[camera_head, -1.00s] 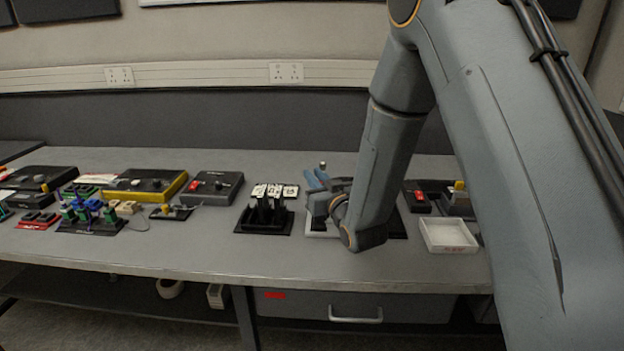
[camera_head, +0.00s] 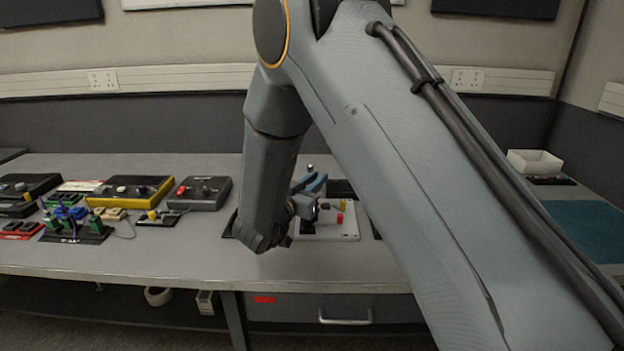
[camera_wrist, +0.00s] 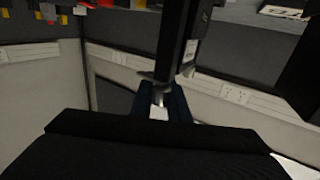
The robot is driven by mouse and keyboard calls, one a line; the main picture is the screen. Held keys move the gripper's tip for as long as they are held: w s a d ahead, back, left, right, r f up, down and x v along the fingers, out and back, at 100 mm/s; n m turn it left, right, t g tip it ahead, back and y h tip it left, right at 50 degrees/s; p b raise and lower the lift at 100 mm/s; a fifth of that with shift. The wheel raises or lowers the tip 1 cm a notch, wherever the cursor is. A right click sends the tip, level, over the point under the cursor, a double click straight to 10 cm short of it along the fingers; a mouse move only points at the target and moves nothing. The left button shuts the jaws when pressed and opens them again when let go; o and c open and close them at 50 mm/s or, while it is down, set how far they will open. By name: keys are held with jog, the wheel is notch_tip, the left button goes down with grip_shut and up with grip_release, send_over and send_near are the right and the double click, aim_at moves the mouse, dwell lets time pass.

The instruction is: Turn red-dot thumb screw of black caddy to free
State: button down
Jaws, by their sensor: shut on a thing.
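In the wrist view my gripper (camera_wrist: 160,105) is shut on a small pale metal part, the thumb screw (camera_wrist: 159,94), at the end of a tall black upright. This upright is part of the black caddy (camera_wrist: 172,45). A second dark upright with a white label stands close beside it. No red dot shows on the screw, and its turn angle cannot be told. In the head view my arm covers the caddy; only a dark edge of its base (camera_head: 228,226) shows.
Black and yellow boxes (camera_head: 135,190) and a board of green connectors (camera_head: 75,225) lie left. A white bin (camera_head: 535,162) stands far right.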

jog(key=shift+s+d+m+g+h, duration=0.1)
jog(key=shift+d+m+g+h, duration=0.05)
jog(key=shift+m+g+h, duration=0.5)
jog(key=shift+s+d+m+g+h, duration=0.15)
jog(key=shift+m+g+h, duration=0.35)
jog(key=shift+h, duration=0.25)
jog(key=shift+s+d+m+g+h, duration=0.1)
jog(key=shift+m+g+h, duration=0.45)
jog(key=shift+h, duration=0.15)
jog(key=c, duration=1.7)
grip_release()
jog(key=shift+o, duration=0.2)
jog(key=b+v, duration=0.1)
jog(key=v, duration=0.6)
jog(key=shift+s+a, duration=0.25)
jog(key=shift+a, duration=0.05)
